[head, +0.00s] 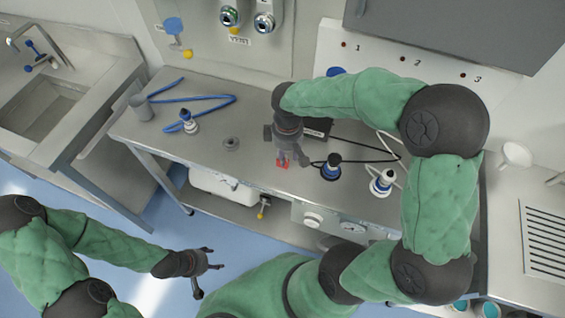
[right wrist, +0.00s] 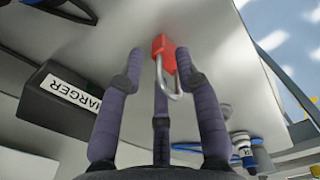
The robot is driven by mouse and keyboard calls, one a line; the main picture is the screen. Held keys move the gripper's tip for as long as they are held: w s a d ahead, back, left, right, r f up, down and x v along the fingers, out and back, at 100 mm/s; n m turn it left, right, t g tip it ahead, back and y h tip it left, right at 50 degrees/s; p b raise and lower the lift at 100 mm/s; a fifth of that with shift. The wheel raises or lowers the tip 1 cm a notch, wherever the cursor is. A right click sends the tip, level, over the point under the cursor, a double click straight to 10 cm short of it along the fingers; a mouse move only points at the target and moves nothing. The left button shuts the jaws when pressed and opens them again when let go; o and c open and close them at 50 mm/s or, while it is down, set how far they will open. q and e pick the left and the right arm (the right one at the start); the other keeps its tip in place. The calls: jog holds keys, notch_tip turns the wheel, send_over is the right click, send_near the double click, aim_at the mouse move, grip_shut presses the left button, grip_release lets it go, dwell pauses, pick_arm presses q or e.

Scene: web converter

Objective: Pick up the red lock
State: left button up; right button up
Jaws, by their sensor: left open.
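The red lock (head: 283,164) lies on the metal table, near its front edge, below my right gripper (head: 293,158). In the right wrist view, the lock (right wrist: 163,48) shows a red body and a silver shackle that points toward the gripper. The fingers of my right gripper (right wrist: 160,68) are spread on both sides of the lock, with gaps between, so it looks open and empty. My left gripper (head: 208,266) is open and empty, low over the blue floor in front of the table.
A black box labelled CHARGER (right wrist: 65,97) stands close beside the right gripper. A grey cup (head: 140,106) and blue hose (head: 205,99) lie left.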

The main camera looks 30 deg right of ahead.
jog(key=shift+f, duration=0.15)
jog(key=shift+c, duration=0.3)
grip_shut()
jog(key=shift+r, duration=0.8)
jog(key=s+a+r+p, duration=0.4)
jog(key=a+r, duration=0.7)
jog(key=a, duration=0.2)
jog(key=shift+a+r, duration=0.2)
jog(key=shift+a, duration=0.05)
